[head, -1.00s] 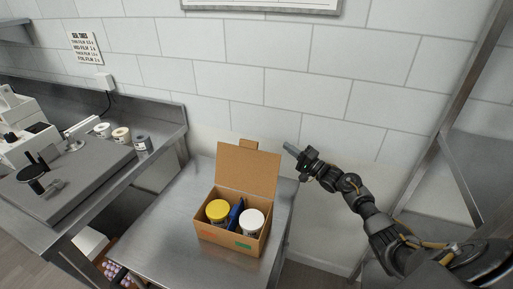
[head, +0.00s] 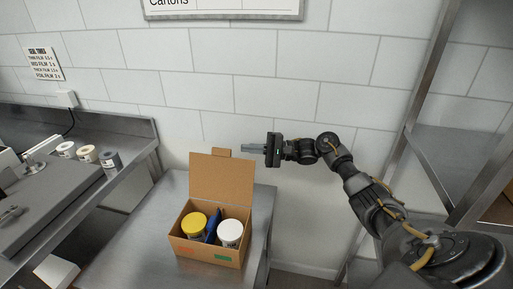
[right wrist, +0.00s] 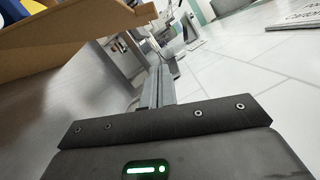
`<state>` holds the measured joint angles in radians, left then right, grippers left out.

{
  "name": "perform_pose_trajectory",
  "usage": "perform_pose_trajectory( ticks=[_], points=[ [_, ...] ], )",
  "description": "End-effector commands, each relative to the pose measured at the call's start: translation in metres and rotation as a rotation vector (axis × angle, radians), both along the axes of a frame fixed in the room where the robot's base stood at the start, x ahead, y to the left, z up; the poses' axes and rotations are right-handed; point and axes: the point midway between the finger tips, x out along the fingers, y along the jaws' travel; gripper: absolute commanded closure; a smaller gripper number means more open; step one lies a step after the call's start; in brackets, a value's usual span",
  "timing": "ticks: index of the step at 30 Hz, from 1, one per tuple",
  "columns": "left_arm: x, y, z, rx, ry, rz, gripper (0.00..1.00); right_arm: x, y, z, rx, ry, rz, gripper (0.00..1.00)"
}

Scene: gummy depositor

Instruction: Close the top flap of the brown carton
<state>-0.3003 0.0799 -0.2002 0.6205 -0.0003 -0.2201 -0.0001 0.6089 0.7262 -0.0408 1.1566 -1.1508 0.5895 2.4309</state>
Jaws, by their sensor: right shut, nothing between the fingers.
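The brown carton (head: 212,252) stands on a steel table with its top flap (head: 222,180) raised upright at the back. Inside are a yellow-lidded jar (head: 194,223), a white-lidded jar (head: 230,230) and a blue item (head: 213,227) between them. My right gripper (head: 245,147) is shut and empty, pointing left, level with the flap's top edge and just right of its tab in the head view. In the right wrist view the shut fingers (right wrist: 157,85) point ahead, with the cardboard flap (right wrist: 70,38) at upper left. I cannot tell whether they touch it. My left gripper is out of view.
The steel table (head: 130,225) is clear left of the carton. A white tiled wall (head: 270,90) rises close behind. A counter at left holds several small rolls (head: 88,154). A metal rack (head: 425,110) stands at right.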

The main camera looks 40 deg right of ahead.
Motion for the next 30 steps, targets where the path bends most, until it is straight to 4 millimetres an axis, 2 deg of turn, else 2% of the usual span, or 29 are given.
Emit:
perform_pose_trajectory(
  ticks=[7, 10, 18, 30],
  points=[
    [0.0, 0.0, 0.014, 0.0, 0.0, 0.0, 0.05, 0.029, 0.044, 0.008, 0.002, 0.0, 0.001, 1.0],
    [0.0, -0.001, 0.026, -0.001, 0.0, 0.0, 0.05, 0.019, 0.054, 0.014, -0.001, -0.001, 0.002, 1.0],
    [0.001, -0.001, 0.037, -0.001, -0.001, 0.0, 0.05, 0.005, 0.069, 0.02, -0.001, 0.0, 0.0, 1.0],
    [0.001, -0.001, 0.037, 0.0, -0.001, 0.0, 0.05, 0.003, 0.07, 0.019, -0.001, -0.001, -0.001, 1.0]
  ],
)
